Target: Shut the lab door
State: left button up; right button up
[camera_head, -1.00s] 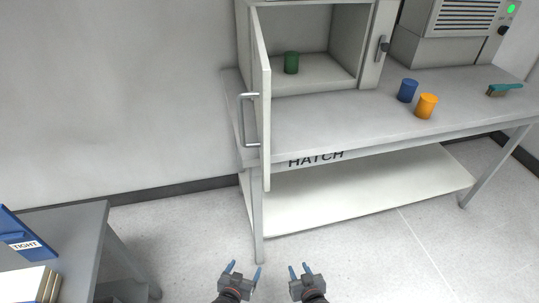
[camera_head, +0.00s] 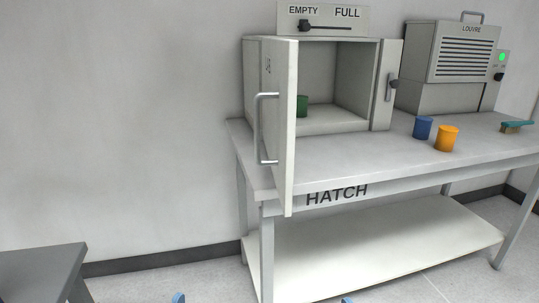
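The door (camera_head: 284,130) is the white hinged panel of a box-shaped hatch cabinet (camera_head: 340,122) on the table. It stands wide open at the cabinet's left side, sticking out toward me past the table's front edge. Its metal bar handle (camera_head: 259,128) is on the left face. A dark latch (camera_head: 391,86) sits on the frame to the right of the opening. My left gripper (camera_head: 179,298) shows only a blue fingertip at the bottom edge. My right gripper (camera_head: 347,300) shows only a sliver of blue at the bottom edge. Both are well below and apart from the door.
A green cylinder (camera_head: 302,106) stands inside the cabinet, partly hidden by the door. Blue (camera_head: 422,127) and orange (camera_head: 447,138) cylinders and a brush (camera_head: 516,126) are on the table (camera_head: 365,160) at right. A louvred unit (camera_head: 455,60) stands behind. A grey table (camera_head: 45,270) is at lower left.

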aim_at(280, 56)
jog(key=k+z, duration=0.3)
jog(key=k, duration=0.15)
jog(key=k+z, duration=0.35)
jog(key=k, duration=0.1)
